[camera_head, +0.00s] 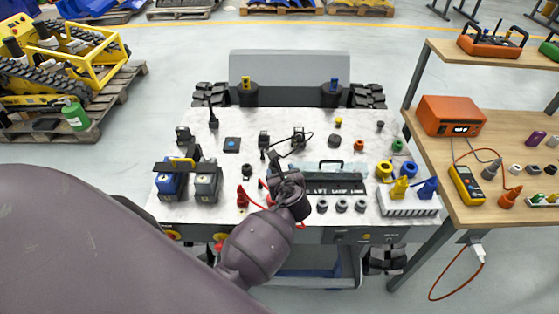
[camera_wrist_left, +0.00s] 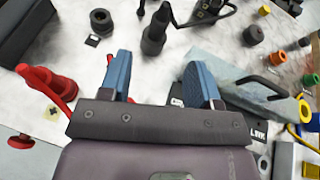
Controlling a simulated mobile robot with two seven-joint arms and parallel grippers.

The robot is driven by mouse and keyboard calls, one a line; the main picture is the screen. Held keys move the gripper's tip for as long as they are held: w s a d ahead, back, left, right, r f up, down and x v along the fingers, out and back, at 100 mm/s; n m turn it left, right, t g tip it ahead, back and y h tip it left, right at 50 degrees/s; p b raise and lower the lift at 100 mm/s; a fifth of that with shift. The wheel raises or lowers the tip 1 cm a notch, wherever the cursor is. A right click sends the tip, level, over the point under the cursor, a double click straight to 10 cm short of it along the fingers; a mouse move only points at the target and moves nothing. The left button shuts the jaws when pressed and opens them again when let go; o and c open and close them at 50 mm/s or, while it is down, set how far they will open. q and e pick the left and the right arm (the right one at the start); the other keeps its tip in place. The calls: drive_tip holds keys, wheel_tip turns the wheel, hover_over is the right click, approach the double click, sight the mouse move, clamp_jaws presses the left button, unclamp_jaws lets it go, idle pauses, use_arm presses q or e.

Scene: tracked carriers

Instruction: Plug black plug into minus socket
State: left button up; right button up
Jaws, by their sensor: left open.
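My left gripper (camera_head: 287,182) reaches over the white worktop of the carrier. In the left wrist view its two blue fingers (camera_wrist_left: 160,66) are apart, with nothing between them. A black tapered plug (camera_wrist_left: 155,32) stands on the worktop just beyond the fingertips, apart from them. A black ring-shaped socket (camera_wrist_left: 101,19) is to its left, beside a small dark label (camera_wrist_left: 92,40) that may carry a minus sign. My right gripper is not in view.
Blue and grey battery-like blocks (camera_head: 206,184) stand left of the gripper. A long box with a black handle (camera_wrist_left: 235,80) lies right of the fingers. Yellow and blue cones (camera_head: 400,188) are at the right edge. A wooden bench (camera_head: 480,205) stands farther right.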

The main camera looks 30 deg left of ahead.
use_arm(q)
drive_tip(key=shift+m, duration=0.6)
drive_tip(key=x, duration=0.5)
drive_tip(key=shift+w+a, duration=0.1)
drive_tip(key=shift+r+b+x, duration=0.15)
drive_tip(key=shift+b+x, duration=0.1)
drive_tip(key=shift+x, duration=1.15)
drive_tip(key=shift+r+b+x, duration=0.2)
drive_tip(key=shift+x, duration=1.15)
drive_tip(key=shift+w+a, duration=0.1)
drive_tip(key=shift+a, duration=0.05)
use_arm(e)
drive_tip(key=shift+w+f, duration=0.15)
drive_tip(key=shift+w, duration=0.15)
use_arm(q)
drive_tip(key=c, duration=1)
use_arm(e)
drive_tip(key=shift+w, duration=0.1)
use_arm(q)
drive_tip(key=shift+r, duration=0.1)
